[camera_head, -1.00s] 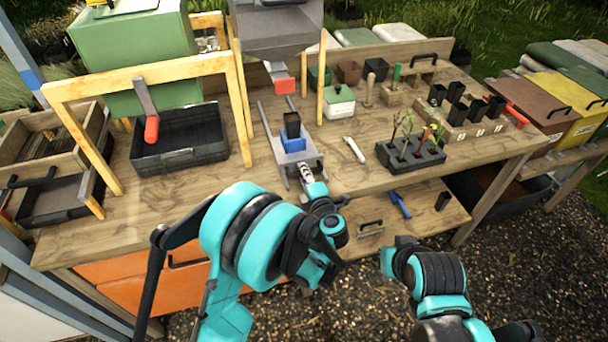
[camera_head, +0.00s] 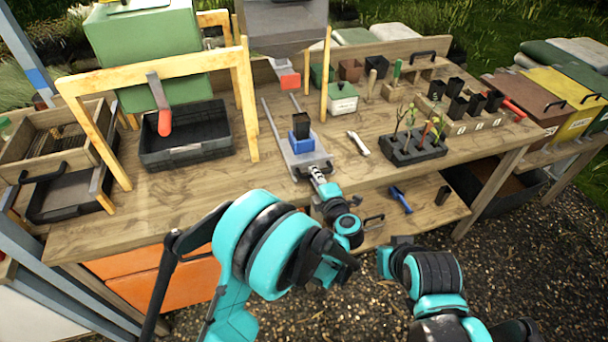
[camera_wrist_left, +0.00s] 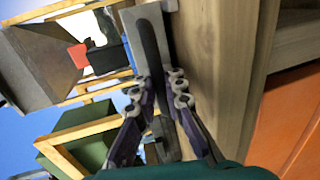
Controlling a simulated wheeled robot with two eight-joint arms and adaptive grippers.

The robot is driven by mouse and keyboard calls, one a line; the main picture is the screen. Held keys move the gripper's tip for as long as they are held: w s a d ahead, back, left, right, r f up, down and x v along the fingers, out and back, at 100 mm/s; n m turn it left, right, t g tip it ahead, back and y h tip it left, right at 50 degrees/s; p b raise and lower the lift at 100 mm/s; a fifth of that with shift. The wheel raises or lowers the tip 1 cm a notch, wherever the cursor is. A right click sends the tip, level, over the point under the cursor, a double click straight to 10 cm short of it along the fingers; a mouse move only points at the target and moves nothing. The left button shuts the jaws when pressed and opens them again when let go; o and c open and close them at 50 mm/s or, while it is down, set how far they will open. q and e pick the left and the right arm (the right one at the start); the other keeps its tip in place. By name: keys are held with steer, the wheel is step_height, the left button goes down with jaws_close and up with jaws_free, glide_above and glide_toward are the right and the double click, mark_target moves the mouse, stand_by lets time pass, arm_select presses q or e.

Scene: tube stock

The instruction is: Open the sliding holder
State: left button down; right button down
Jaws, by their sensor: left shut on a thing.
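The sliding holder (camera_head: 312,161) is a grey plate on two rails, in the middle of the bench in the head view. It carries a blue block (camera_head: 302,146) with a dark pot (camera_head: 301,125) on it. My left gripper (camera_head: 317,173) is at the holder's front end, near the bench's front edge. In the left wrist view its fingers (camera_wrist_left: 160,82) are shut on the holder's dark handle (camera_wrist_left: 149,48). The grey plate (camera_wrist_left: 157,20) shows behind the handle. My right arm is at the lower right; its gripper is not visible.
A grey hopper (camera_head: 285,28) with a red-orange chute (camera_head: 287,77) stands behind the holder. A wooden frame with a black tray (camera_head: 190,150) is to the left. A white tool (camera_head: 358,143) and a seedling tray (camera_head: 412,150) are to the right. A lower shelf (camera_head: 425,210) holds a blue tool.

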arm_select(q)
steer(key=shift+s, duration=0.35)
steer(key=shift+w, duration=0.1)
arm_select(e)
steer(key=shift+s+a, duration=0.2)
steer(key=shift+a, duration=0.05)
arm_select(q)
steer(key=shift+d, duration=0.1)
steer(key=c, duration=1.9)
jaws_free()
steer(key=shift+o, duration=0.2)
